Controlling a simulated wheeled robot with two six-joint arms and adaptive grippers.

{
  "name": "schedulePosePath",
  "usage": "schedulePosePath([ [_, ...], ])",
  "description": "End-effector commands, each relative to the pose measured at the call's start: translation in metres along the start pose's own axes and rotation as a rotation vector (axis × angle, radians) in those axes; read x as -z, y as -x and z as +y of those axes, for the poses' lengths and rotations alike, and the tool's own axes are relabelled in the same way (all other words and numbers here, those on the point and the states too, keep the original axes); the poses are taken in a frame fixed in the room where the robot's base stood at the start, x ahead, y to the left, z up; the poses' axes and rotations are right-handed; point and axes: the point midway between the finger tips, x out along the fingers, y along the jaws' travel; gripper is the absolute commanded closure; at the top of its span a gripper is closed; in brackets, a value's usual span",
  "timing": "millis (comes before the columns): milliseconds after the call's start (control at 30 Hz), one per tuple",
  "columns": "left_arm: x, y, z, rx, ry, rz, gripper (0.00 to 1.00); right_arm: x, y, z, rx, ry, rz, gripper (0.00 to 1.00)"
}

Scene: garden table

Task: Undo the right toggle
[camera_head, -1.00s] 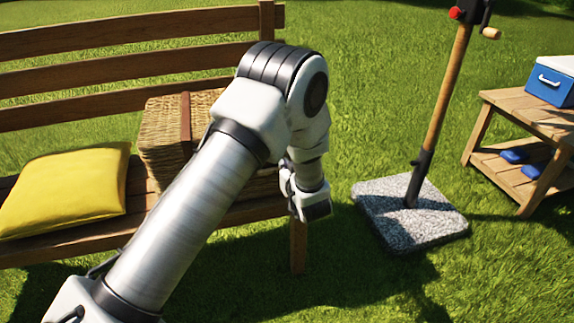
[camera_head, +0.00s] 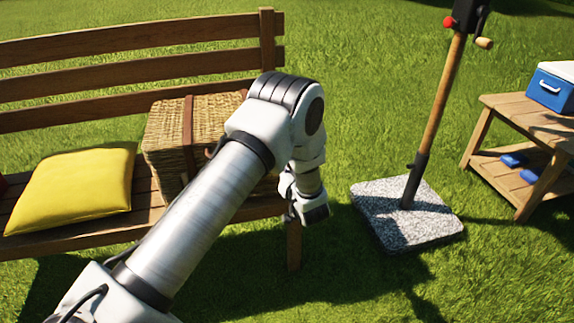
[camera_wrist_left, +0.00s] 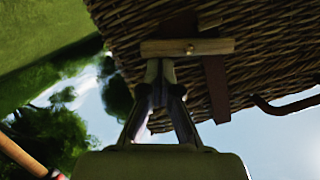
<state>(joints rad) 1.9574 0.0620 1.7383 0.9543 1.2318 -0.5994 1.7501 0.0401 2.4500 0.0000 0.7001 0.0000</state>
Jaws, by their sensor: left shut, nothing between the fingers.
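The wicker basket (camera_head: 165,135) with brown straps sits on the bench, partly hidden behind my left arm. In the left wrist view, which is upside down, a wooden toggle bar (camera_wrist_left: 215,46) with a brass pin lies crosswise at a brown strap on the wicker (camera_wrist_left: 125,22). My left gripper (camera_wrist_left: 160,64) is shut with nothing between its fingers. Its tips are at the toggle's edge, near one end; whether they touch it I cannot tell. In the head view the fingers are hidden behind my wrist. My right gripper is not in view.
A yellow cushion (camera_head: 75,185) lies left of the basket on the wooden bench (camera_head: 200,28). A parasol pole (camera_head: 440,105) on a stone base (camera_head: 380,218) stands right. A side table (camera_head: 515,110) holds a blue cooler (camera_head: 550,88). A curved handle (camera_wrist_left: 285,107) juts from the basket.

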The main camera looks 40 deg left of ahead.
Motion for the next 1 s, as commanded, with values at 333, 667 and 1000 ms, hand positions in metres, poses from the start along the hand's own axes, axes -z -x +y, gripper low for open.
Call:
schedulePosePath([
  [333,-0.009,-0.003,0.007,0.080,-0.320,-0.001,1.00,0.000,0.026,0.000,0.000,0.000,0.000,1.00],
  [667,-0.022,-0.006,0.012,0.156,-0.623,0.000,1.00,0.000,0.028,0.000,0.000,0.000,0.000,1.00],
  [1000,-0.022,-0.006,0.011,0.163,-0.650,0.000,1.00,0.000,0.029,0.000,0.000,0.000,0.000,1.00],
])
